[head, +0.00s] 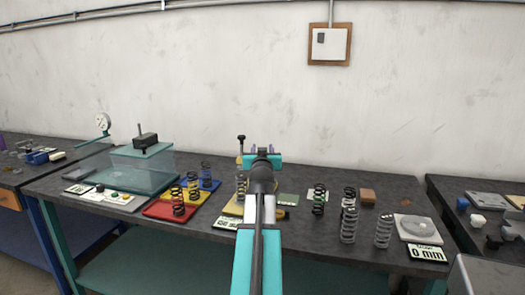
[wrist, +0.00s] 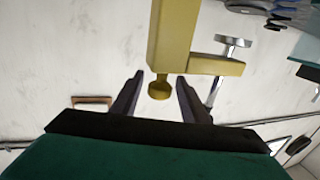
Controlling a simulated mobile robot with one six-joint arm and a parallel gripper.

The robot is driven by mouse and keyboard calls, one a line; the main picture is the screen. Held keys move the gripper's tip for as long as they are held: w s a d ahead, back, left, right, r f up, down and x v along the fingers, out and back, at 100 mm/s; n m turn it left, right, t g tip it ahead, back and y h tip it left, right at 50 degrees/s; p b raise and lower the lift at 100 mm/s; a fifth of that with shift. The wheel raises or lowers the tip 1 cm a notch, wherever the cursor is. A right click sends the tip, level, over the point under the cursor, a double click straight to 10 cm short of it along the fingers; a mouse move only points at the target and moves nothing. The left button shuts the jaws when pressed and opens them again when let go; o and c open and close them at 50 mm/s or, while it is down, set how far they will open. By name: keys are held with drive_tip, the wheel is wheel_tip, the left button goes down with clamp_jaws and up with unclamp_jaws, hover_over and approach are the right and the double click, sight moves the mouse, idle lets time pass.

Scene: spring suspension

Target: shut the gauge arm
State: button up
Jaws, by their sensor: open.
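A round white dial gauge (head: 102,121) stands at the left of the bench in the head view. A teal arm (head: 93,141) runs from below it down to the left, swung out beside the clear box fixture (head: 143,168). My gripper (head: 262,149) is far to the right of the gauge, over the middle of the bench, its fingers pointing away from me. In the wrist view my gripper (wrist: 160,78) is open and empty. A brass piece with a round knob (wrist: 159,88) shows between the fingers, touching neither; its depth is unclear. The gauge is not identifiable there.
Coil springs stand on red (head: 171,210), yellow (head: 188,194) and blue mats, and more springs (head: 348,224) stand at the right. A 0 mm display (head: 427,253) sits by a grey plate. A black-knobbed post (head: 241,143) stands behind my gripper.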

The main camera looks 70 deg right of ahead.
drive_tip(key=b+v, duration=0.2)
drive_tip(key=v, duration=0.6)
drive_tip(key=shift+f, duration=0.2)
drive_tip(key=shift+a+b, duration=0.1)
drive_tip(key=shift+b, duration=0.35)
drive_tip(key=shift+s+a+b, duration=0.1)
drive_tip(key=shift+b, duration=0.2)
drive_tip(key=b+v, duration=0.4)
drive_tip(key=b, duration=0.4)
drive_tip(key=shift+s+a, duration=0.1)
drive_tip(key=shift+a, duration=0.1)
drive_tip(key=shift+a+r, duration=0.1)
drive_tip(key=shift+r, duration=0.1)
